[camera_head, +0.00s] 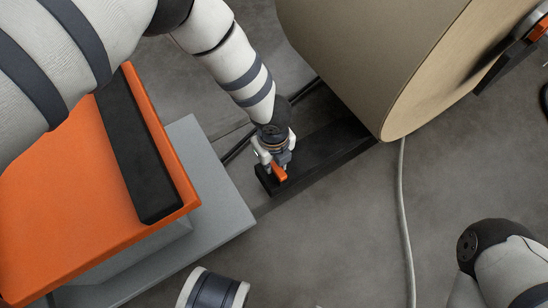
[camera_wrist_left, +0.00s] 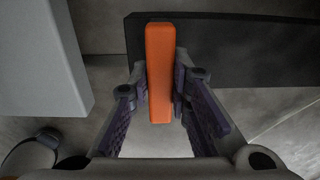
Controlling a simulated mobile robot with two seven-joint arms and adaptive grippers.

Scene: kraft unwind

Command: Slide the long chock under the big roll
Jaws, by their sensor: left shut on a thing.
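The big roll (camera_head: 365,50) is a tan kraft cylinder at the top right of the head view. The long chock (camera_head: 325,153) is a long black block on the floor. Its far right end meets the roll's lower edge; how far it reaches beneath is hidden. An orange handle (camera_head: 279,172) sticks out near the chock's near left end. My left gripper (camera_head: 273,165) is shut on this handle. In the left wrist view the handle (camera_wrist_left: 160,75) stands between the fingers, with the black chock (camera_wrist_left: 235,50) behind it. My right gripper is out of view.
An orange-topped platform (camera_head: 60,210) with a black strip (camera_head: 135,150) and a grey base (camera_head: 205,215) stands at left. A pale cable (camera_head: 403,215) runs along the floor right of the chock. Bare floor (camera_head: 330,235) lies in front.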

